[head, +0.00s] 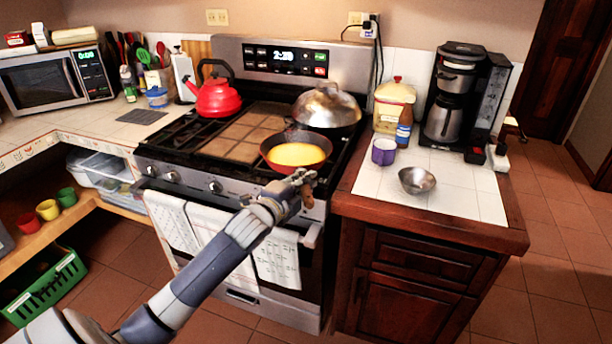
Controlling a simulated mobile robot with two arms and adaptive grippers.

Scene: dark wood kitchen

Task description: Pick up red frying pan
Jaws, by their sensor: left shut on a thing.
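The red frying pan (292,137) sits at the front right of the stove. Yellow food (297,155) fills its bottom. My left gripper (301,183) is at the pan's near side, over the stove's front edge. It is shut on the pan's handle, which is mostly hidden by the fingers. The pan looks level, and I cannot tell whether it touches the grate. My right gripper is not in view.
A domed lid (326,106) covers a pan right behind the red frying pan. A red kettle (215,96) stands at the back left of the stove. A purple cup (384,151) and a metal bowl (417,180) stand on the right counter, beside a coffee maker (455,97).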

